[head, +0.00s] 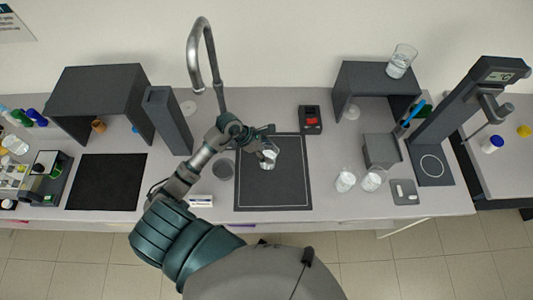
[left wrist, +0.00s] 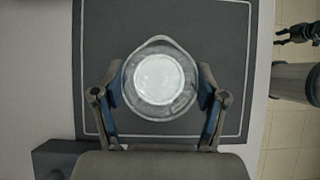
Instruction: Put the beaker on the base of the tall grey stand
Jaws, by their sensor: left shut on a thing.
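The glass beaker (head: 268,160) is clear with white contents and is held over the black mat with a pale outline. In the left wrist view the beaker (left wrist: 158,80) is seen from above, its round mouth between the fingers. My left gripper (left wrist: 160,88) is shut on its sides; the same gripper (head: 266,147) shows in the head view. Whether the beaker touches the mat is unclear. The tall grey stand (head: 452,105) is at the right; its flat base (head: 431,176) bears a white ring and looks empty. My right gripper (left wrist: 297,34) is small and dark at the wrist view's edge.
Two beakers with white contents (head: 345,180) (head: 372,180) and a small grey plate (head: 405,192) stand left of the base. A grey box (head: 381,151) and a shelf (head: 375,77) with a glass (head: 401,61) on top are behind. A tap (head: 203,55) rises at the back.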

